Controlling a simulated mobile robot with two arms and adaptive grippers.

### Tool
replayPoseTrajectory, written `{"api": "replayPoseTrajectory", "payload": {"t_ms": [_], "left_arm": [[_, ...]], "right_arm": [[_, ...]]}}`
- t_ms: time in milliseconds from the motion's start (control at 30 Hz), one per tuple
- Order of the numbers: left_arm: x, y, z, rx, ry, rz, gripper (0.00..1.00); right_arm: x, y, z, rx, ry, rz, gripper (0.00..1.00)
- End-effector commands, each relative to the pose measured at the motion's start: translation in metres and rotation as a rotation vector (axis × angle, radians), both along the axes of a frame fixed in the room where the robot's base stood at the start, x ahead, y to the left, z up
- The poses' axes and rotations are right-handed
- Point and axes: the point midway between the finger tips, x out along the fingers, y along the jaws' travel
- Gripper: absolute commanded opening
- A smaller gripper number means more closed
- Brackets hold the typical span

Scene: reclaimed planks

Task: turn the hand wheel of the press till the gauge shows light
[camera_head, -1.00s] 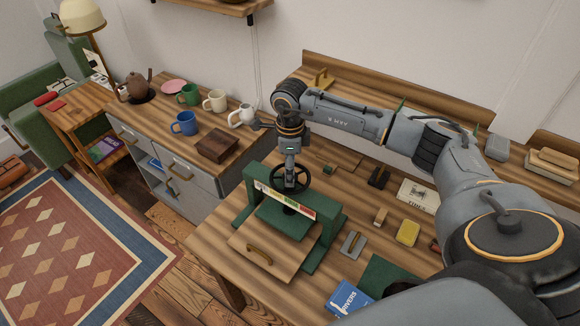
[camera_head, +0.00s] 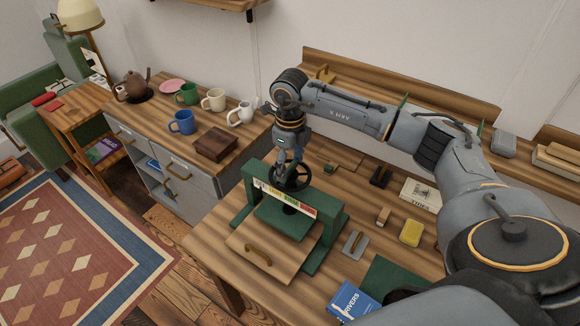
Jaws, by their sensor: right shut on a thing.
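The green press (camera_head: 337,207) stands on the wooden workbench. Its black hand wheel (camera_head: 304,181) sits on top of the frame. My right gripper (camera_head: 291,168) points down from above and is shut on the wheel's rim at its left side. The gauge (camera_head: 287,200) is a coloured strip along the press's top beam, running from pale at the left through yellow and green to red at the right. Its pointer is too small to read. Under the beam is a green plate (camera_head: 282,220), above a board with a brass handle (camera_head: 257,254). My left gripper is not in view.
On the bench right of the press lie a grey tool (camera_head: 355,243), a yellow block (camera_head: 411,232), a blue book (camera_head: 347,301) and a pale book (camera_head: 421,194). Mugs, a teapot (camera_head: 132,86) and a wooden box (camera_head: 215,145) stand on the cabinet at left.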

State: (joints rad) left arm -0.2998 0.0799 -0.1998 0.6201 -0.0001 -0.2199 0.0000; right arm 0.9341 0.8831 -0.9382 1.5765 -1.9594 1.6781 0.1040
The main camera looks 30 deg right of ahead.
Motion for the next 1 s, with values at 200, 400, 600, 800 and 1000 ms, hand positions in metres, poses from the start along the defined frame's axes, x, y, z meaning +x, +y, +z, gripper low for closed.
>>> {"api": "replayPoseTrajectory", "payload": {"t_ms": [200, 400, 600, 800, 1000], "left_arm": [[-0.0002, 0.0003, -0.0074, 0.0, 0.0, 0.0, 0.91], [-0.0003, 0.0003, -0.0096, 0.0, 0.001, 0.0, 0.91], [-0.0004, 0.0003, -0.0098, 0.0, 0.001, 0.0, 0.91], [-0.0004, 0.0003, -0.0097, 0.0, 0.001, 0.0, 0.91], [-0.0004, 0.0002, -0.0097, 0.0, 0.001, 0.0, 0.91]], "right_arm": [[0.0, 0.0002, -0.0011, 0.0, 0.0, -0.11, 0.36], [0.0, 0.0002, -0.0004, 0.0, 0.0, -0.163, 0.36], [-0.0001, 0.0002, 0.0, 0.0, 0.0, -0.179, 0.36], [-0.0001, 0.0002, 0.0, 0.0, 0.0, -0.178, 0.36], [0.0, 0.0001, 0.0, 0.0, 0.0, -0.178, 0.91]]}}
